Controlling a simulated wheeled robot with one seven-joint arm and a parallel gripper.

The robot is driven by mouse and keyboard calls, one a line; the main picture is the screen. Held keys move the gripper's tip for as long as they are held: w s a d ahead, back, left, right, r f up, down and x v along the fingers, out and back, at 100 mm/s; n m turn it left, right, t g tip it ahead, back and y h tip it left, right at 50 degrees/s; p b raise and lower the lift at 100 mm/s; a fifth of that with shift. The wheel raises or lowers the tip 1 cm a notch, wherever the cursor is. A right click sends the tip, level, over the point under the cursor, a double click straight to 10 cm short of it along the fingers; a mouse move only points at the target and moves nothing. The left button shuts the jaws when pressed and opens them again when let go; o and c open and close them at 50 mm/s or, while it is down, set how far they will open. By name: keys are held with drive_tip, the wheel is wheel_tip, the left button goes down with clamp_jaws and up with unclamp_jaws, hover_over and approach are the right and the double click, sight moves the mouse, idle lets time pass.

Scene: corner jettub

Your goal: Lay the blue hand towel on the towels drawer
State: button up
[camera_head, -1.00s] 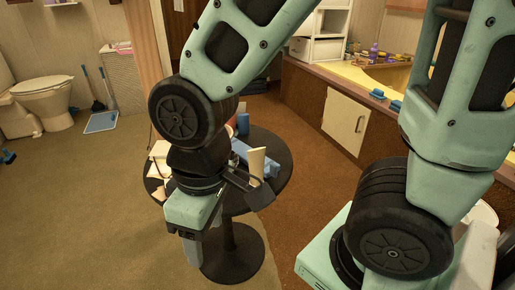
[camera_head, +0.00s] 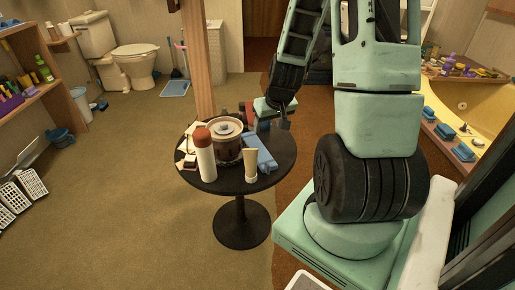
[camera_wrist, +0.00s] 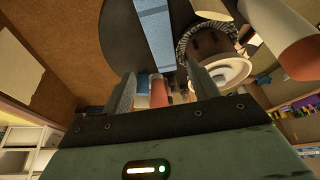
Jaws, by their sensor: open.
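The blue hand towel (camera_head: 260,153) looks like a long folded strip on the round dark table (camera_head: 276,176), between the pot and the cream tube. It also shows in the wrist view as a blue strip (camera_wrist: 156,35) ahead of the fingers. My gripper (camera_head: 284,123) is at the table's far right edge, beyond the towel and apart from it. In the wrist view its two fingers (camera_wrist: 162,72) are spread with nothing gripped. I cannot pick out the towels drawer; a white shelf unit (camera_wrist: 22,150) shows partly at the wrist view's lower left.
A brown pot with a pale lid (camera_head: 227,140), a white bottle with a red cap (camera_head: 205,155) and a cream tube (camera_head: 251,165) crowd the table beside the towel. A wooden post (camera_head: 196,65) stands behind. The bathtub (camera_head: 470,105) is at right. Floor at left is open.

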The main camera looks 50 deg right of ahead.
drive_tip(key=b, duration=0.3)
approach(260, 151)
drive_tip(key=shift+x, duration=1.25)
drive_tip(key=shift+b+x, duration=0.5)
drive_tip(key=shift+x, duration=2.8)
drive_tip(key=shift+w+r, duration=0.1)
drive_tip(key=shift+r, duration=0.05)
drive_tip(key=c, duration=0.7)
drive_tip(key=shift+r, duration=0.1)
wheel_tip(260, 151, up, 18)
drive_tip(key=p, duration=0.5)
